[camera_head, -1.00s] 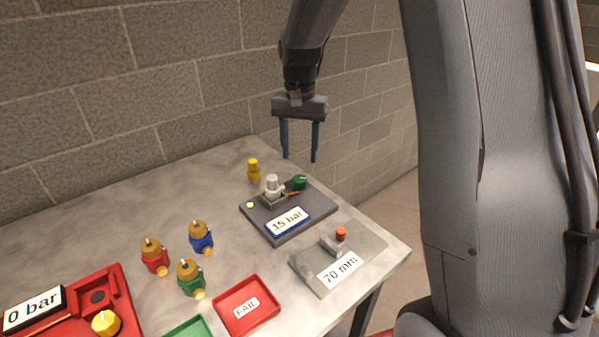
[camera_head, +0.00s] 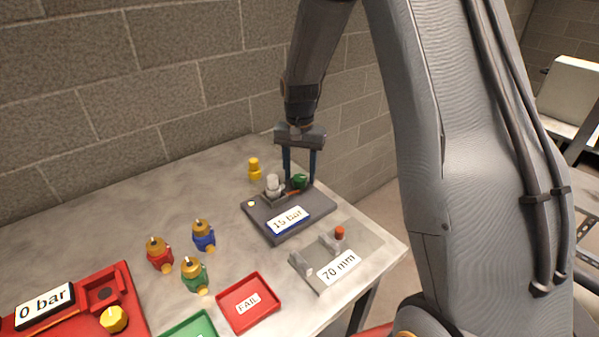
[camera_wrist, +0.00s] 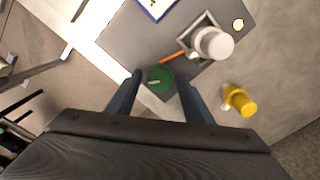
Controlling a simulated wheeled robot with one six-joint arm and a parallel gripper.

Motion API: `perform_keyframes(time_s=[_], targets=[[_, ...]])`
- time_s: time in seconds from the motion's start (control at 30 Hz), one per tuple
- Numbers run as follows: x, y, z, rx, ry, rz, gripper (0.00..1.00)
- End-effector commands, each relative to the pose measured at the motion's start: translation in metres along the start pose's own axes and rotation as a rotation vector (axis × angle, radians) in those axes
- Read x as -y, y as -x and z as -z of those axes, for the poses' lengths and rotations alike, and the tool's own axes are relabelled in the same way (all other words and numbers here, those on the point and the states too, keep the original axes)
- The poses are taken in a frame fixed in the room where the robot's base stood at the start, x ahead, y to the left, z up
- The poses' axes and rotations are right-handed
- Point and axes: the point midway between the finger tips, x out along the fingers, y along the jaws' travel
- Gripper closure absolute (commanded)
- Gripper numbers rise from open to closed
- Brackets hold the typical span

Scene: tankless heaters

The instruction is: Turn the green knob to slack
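The green knob (camera_head: 299,181) sits on the dark grey plate (camera_head: 318,206) at the back right of the table, beside a white fitting (camera_head: 272,184) and a short orange pointer. In the wrist view the green knob (camera_wrist: 158,80) lies between my gripper's two fingers, with a pale mark on its top. My gripper (camera_head: 299,182) points down over the knob, its fingers apart on either side of it. I cannot tell whether the fingers touch it. The plate carries a "15 bar" display (camera_head: 288,220).
A yellow part (camera_head: 254,169) stands behind the plate, close to the gripper. A "70 mm" gauge (camera_head: 338,266) lies in front. Red (camera_head: 159,254), blue (camera_head: 203,235) and green (camera_head: 194,275) valves stand left of it, near a red FAIL tray (camera_head: 272,303).

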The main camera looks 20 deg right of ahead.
Motion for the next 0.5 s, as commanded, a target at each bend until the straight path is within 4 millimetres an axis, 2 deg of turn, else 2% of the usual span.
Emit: perform_keyframes(time_s=[0.03,0.2,0.5], targets=[[0.0000,0.0001,-0.0001,0.000,0.000,0.000,0.63],[0.0000,0.0002,-0.0001,0.000,0.000,0.000,0.91],[0.0000,0.0005,-0.0001,0.000,0.035,0.000,0.91]])
